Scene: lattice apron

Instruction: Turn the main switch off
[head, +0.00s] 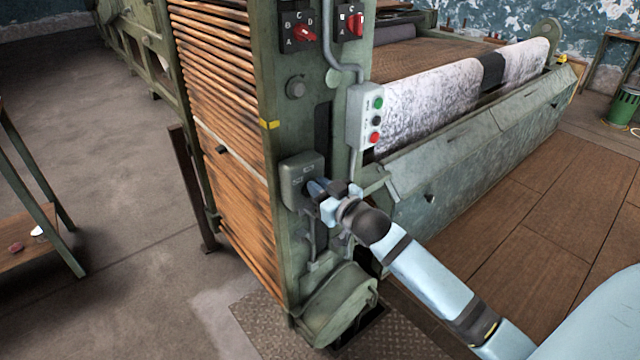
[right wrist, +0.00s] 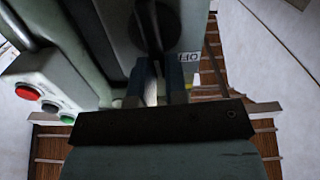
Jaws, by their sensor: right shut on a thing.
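The main switch is on a grey-green box (head: 299,180) on the front of the green machine post. The handle's exact angle cannot be told. My left gripper is not in view.
A grey button box (head: 366,118) with green, black and red buttons is just above and right of my gripper. Red rotary knobs (head: 306,33) are higher on the post. Wooden slats (head: 235,190) run along the left side. A sloped metal trough (head: 470,150) extends right.

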